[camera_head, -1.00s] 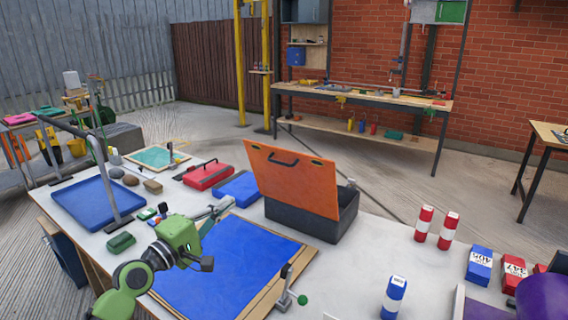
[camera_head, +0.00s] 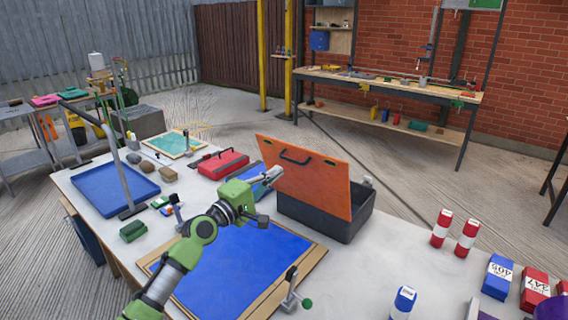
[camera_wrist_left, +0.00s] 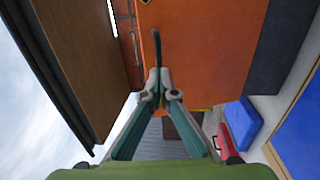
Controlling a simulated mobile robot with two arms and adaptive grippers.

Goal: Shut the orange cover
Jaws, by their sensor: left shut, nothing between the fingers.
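The orange cover (camera_head: 304,176) stands raised and tilted on a dark grey box (camera_head: 352,222), with a dark handle (camera_head: 295,156) near its top edge. The box is open behind the cover. My left gripper (camera_head: 276,174) is shut and empty, beside the cover's left part in the head view. In the left wrist view the shut fingertips (camera_wrist_left: 159,76) overlap the orange cover (camera_wrist_left: 205,50), close to its dark handle (camera_wrist_left: 156,45). I cannot tell whether they touch it. My right gripper is not in view.
A blue mat (camera_head: 235,270) on a wooden board lies in front of the box. A red toolbox (camera_head: 220,164) and a blue tray (camera_head: 113,188) are to the left. Red-and-white cans (camera_head: 441,228) stand to the right. The white table between box and cans is clear.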

